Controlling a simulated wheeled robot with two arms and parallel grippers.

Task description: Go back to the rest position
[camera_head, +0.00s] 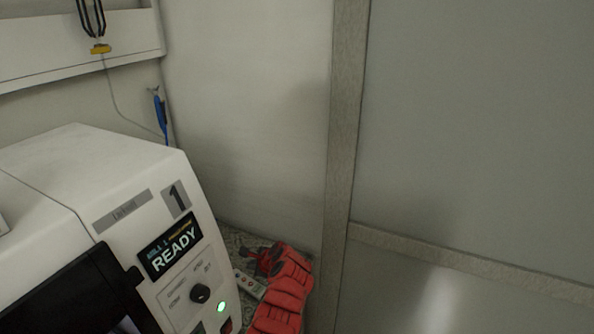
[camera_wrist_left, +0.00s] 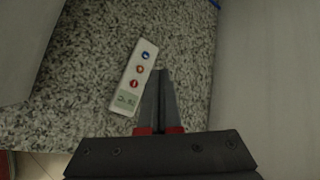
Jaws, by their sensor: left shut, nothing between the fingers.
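My red left gripper (camera_head: 262,263) is low in the head view, beside the right side of the white machine. In the left wrist view its two dark fingers (camera_wrist_left: 160,75) are closed together with nothing between them. A white handheld device (camera_wrist_left: 134,78) with coloured buttons and a small display lies on the speckled surface, just left of the fingers in that view. It also shows partly in the head view (camera_head: 249,284), close to the gripper. I cannot tell whether they touch. My right gripper is not in view.
The white machine (camera_head: 85,165) has a READY screen (camera_head: 169,249), a dark knob (camera_head: 200,293) and a lit green button (camera_head: 221,307). A speckled counter (camera_wrist_left: 60,105) lies beneath the gripper. A wall and grey panel (camera_head: 470,130) stand to the right. A blue tool (camera_head: 160,112) hangs behind.

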